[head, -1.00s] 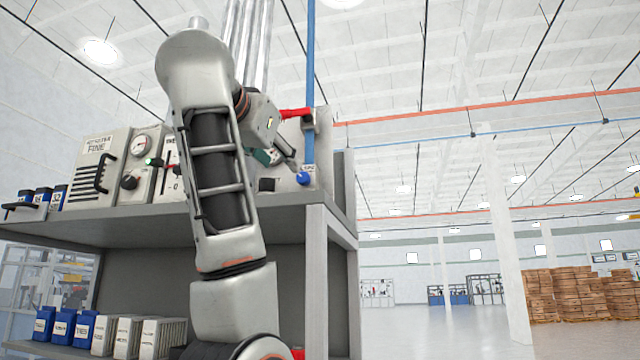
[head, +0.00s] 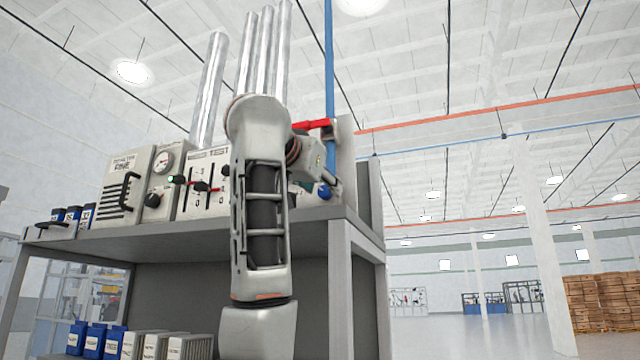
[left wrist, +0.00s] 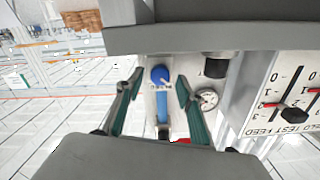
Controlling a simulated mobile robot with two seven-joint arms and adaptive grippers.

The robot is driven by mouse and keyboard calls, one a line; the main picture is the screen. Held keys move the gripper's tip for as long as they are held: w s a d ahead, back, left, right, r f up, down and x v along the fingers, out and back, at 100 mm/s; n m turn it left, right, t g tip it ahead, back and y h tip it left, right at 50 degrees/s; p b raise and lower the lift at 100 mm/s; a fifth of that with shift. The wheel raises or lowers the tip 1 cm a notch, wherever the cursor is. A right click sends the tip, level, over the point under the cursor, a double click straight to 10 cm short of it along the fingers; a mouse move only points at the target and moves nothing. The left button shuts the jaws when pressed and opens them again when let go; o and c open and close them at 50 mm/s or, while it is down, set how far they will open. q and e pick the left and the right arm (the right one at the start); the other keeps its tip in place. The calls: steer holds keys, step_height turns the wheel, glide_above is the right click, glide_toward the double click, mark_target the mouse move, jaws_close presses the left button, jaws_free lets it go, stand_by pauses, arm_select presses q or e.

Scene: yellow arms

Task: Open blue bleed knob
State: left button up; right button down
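The blue bleed knob (head: 323,191) is on the panel at the right end of the bench top, below a vertical blue pipe (head: 329,80). In the left wrist view the knob (left wrist: 160,75) sits on a pale plate, facing the camera. My left gripper (left wrist: 160,80) is open, with one green-padded finger on each side of the knob in that view; no contact shows, and the remaining depth is hard to judge. In the head view the left gripper (head: 313,187) is beside the knob and partly hidden by my arm. My right gripper is in neither view.
A red lever (head: 312,125) sits on the blue pipe above the knob. A gauge (left wrist: 207,99) and a dark knob (left wrist: 215,66) are close by in the left wrist view. The bench's grey shelf edge (head: 180,230) runs below. Open floor lies to the right.

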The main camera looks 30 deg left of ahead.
arm_select(q)
steer(key=shift+w, duration=0.1)
steer(key=shift+c, duration=0.9)
jaws_close()
